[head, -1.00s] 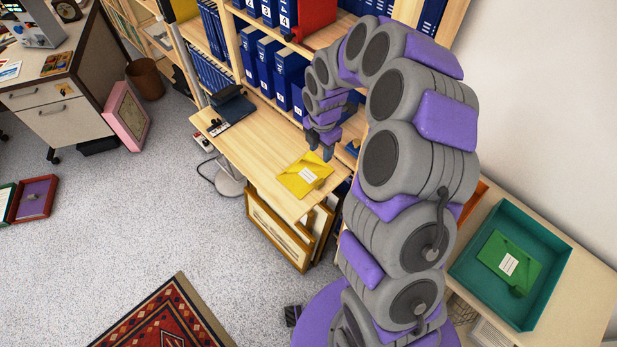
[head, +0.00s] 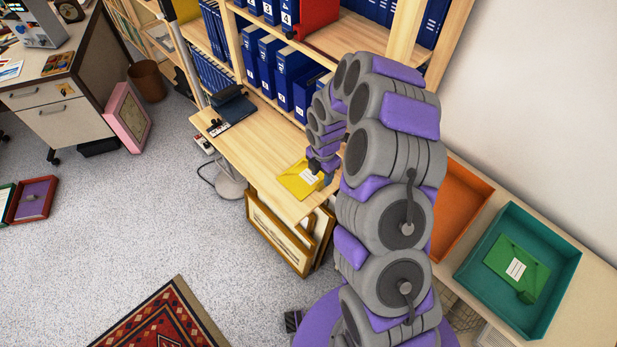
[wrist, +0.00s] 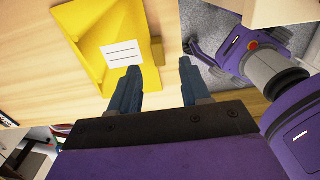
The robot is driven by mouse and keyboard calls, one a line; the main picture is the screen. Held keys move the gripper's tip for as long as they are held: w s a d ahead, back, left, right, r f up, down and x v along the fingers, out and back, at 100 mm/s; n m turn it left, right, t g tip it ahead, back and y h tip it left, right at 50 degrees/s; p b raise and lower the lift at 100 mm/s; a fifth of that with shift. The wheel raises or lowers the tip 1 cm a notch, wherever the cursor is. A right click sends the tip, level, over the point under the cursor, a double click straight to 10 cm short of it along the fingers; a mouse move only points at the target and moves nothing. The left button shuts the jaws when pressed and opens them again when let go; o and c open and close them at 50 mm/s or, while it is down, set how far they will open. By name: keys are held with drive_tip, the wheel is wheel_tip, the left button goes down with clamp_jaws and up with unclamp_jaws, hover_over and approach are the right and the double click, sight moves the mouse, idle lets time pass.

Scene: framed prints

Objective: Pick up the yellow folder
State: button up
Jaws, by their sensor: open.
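The yellow folder (head: 299,180) lies flat on the wooden shelf top, near its front right edge. A white label shows on it. In the wrist view the yellow folder (wrist: 97,42) is just beyond my fingertips, with a raised yellow part on its right side. My gripper (head: 318,179) is over the folder's right end in the head view. In the wrist view my gripper (wrist: 160,80) has its two fingers apart with nothing between them. The left finger is close to the folder's near right corner; I cannot tell whether it touches.
Blue binders (head: 270,65) stand behind the wooden top (head: 240,150). A black device (head: 232,105) sits at its left end. Framed prints (head: 283,235) lean below. A teal tray (head: 570,262) with a green folder (head: 515,262) and an orange tray (head: 460,205) stand right.

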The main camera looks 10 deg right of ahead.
sight(321, 183)
drive_tip(key=f, duration=0.2)
drive_tip(key=f+b, duration=0.1)
drive_tip(key=f, duration=0.2)
drive_tip(key=shift+w, duration=0.2)
drive_tip(key=shift+r, duration=0.1)
clamp_jaws()
